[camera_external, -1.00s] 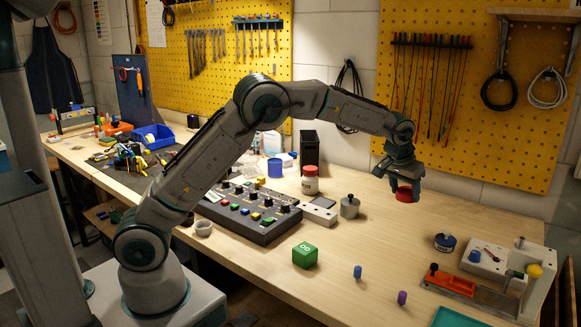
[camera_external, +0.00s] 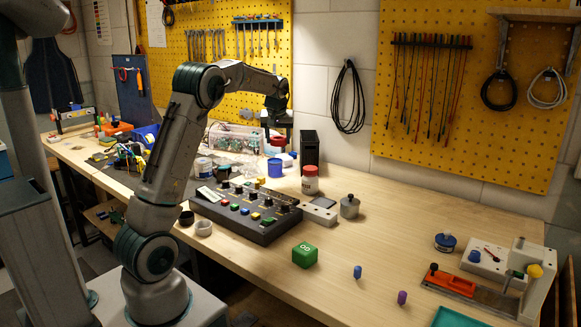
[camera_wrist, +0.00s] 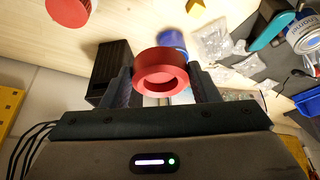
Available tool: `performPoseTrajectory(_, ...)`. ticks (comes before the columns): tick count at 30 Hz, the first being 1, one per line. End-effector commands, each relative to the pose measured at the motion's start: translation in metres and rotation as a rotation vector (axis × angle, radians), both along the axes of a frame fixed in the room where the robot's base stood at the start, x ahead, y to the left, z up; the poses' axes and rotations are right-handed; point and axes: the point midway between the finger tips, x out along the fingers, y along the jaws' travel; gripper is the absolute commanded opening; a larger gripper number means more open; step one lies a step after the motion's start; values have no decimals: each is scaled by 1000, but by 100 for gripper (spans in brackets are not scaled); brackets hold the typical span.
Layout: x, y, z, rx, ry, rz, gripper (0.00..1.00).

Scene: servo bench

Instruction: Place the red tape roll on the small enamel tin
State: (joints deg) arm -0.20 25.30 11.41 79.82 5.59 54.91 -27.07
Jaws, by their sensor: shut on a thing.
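My gripper (camera_external: 277,127) is shut on the red tape roll (camera_external: 277,141), which hangs in the air over the back of the bench. In the wrist view the tape roll (camera_wrist: 158,58) sits between the two fingers of my gripper (camera_wrist: 162,82), its open ring facing the camera. The small enamel tin (camera_wrist: 304,40), pale with a blue band and partly readable lettering, stands at the upper right of the wrist view, apart from the tape roll. In the external view the tin (camera_external: 203,168) stands behind the control box, left of my gripper.
Clear plastic bags (camera_wrist: 217,42) lie between the cup and the tin. A control box (camera_external: 247,213) stands in front.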

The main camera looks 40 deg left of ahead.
Motion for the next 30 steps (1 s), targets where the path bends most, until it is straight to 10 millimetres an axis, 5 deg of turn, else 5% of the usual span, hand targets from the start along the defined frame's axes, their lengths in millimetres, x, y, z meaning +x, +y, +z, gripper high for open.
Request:
performPoseTrajectory(3,-28,64,5,0,-3,125,32)
performPoseTrajectory(9,-74,137,14,-2,-2,286,32)
performPoseTrajectory(19,-107,188,13,-3,0,385,32)
performPoseTrajectory(30,-116,267,-34,-5,1,385,32)
